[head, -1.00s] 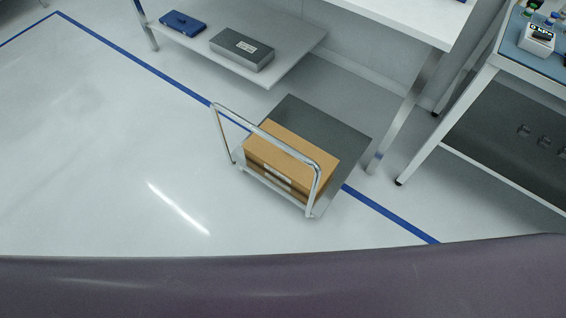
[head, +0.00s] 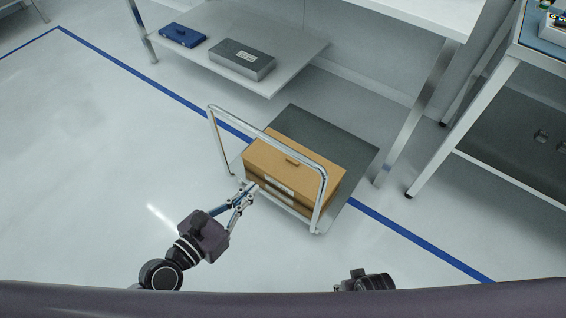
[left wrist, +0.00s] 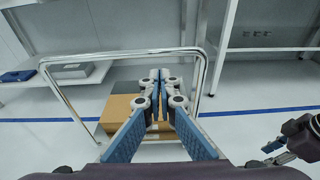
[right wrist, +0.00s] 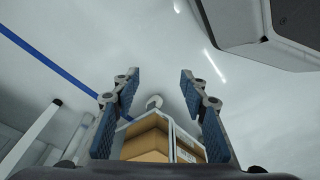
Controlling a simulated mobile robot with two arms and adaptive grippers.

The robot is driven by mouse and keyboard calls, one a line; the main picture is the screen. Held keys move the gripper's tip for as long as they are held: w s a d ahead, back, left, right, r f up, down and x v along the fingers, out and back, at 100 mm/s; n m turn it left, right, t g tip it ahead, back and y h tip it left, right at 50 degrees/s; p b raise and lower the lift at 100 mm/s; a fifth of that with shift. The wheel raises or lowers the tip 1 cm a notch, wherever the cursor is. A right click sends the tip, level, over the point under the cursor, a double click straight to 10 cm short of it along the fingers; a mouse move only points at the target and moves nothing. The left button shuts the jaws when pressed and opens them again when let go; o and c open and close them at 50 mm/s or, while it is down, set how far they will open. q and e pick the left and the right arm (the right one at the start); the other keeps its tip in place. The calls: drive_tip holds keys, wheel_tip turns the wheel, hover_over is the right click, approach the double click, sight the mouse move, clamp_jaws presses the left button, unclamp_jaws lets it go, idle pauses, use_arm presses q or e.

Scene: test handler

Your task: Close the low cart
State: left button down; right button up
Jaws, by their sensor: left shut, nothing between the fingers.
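The low cart (head: 350,145) has a dark grey deck and a chrome push handle; it stands on the floor partly under the bench. Brown cardboard boxes (head: 290,165) sit on its deck by the handle. My left gripper (head: 249,190) is shut and empty, at the cart's lower left near the handle's foot; contact cannot be told. In the left wrist view its fingertips (left wrist: 159,78) overlap the boxes inside the handle frame. My right gripper (right wrist: 158,82) is open and empty, with boxes beyond it in the right wrist view. Only its wrist part shows in the head view.
A white bench (head: 420,12) stands behind the cart, its lower shelf (head: 290,70) holding a grey case (head: 242,60) and a blue case (head: 183,35). A second table's leg (head: 465,125) is at right. A blue line (head: 110,68) crosses the floor. Floor at left is clear.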

use_arm(q)
approach(289, 155)
drive_tip(key=x, duration=0.6)
drive_tip(key=shift+w+d+f, duration=0.1)
drive_tip(key=shift+w+d, duration=0.2)
drive_tip(key=shift+w, duration=0.15)
use_arm(e)
drive_tip(key=shift+w+r, duration=0.4)
drive_tip(key=shift+r, duration=0.25)
